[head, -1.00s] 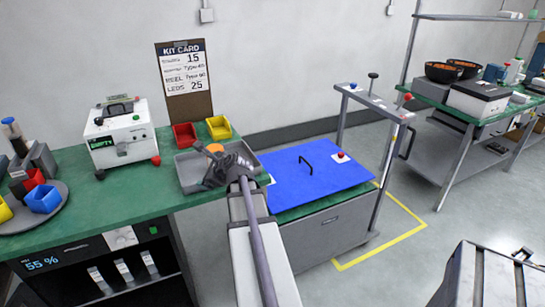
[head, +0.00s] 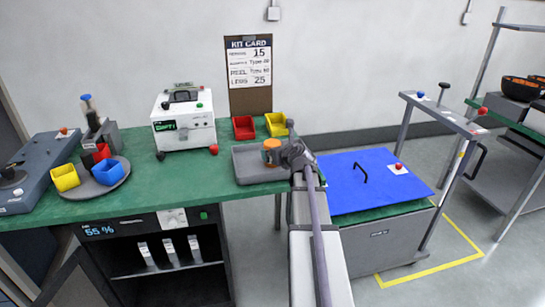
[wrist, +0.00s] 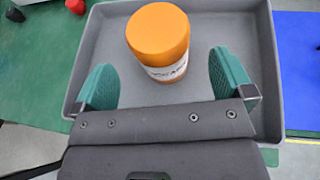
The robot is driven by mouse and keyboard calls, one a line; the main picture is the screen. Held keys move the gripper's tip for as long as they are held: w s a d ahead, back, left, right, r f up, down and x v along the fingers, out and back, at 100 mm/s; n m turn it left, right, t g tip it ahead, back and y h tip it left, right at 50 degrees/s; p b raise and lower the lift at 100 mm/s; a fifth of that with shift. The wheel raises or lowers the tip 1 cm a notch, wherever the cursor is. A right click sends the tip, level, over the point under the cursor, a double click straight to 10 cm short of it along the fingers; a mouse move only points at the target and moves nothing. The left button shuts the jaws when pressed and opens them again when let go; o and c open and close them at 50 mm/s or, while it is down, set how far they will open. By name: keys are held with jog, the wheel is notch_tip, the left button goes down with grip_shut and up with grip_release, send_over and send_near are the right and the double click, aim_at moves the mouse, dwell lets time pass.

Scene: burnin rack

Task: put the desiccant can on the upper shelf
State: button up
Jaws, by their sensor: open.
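The desiccant can (head: 271,158), a cylinder with an orange lid and white label, stands upright in a grey tray (head: 243,178) on the green bench. In the wrist view the can (wrist: 160,45) is just ahead of my gripper (wrist: 163,82), roughly between its two green fingers, which are spread and not touching it. In the head view my gripper (head: 287,150) is at the can's right side, low over the tray. The under-bench cabinet (head: 98,231) has a shelf with several white-labelled items (head: 169,250).
Red (head: 243,127) and yellow (head: 276,124) bins stand behind the tray. A white device (head: 184,125) is left of it, then a round turntable with small bins (head: 102,186). A blue-topped cart (head: 345,190) stands to the right. Bare bench lies left of the tray.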

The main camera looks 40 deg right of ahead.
jog(key=b+x, duration=0.2)
jog(key=x, duration=0.3)
jog(key=shift+f, duration=0.2)
jog(key=shift+r, duration=0.15)
jog(key=c, duration=1.2)
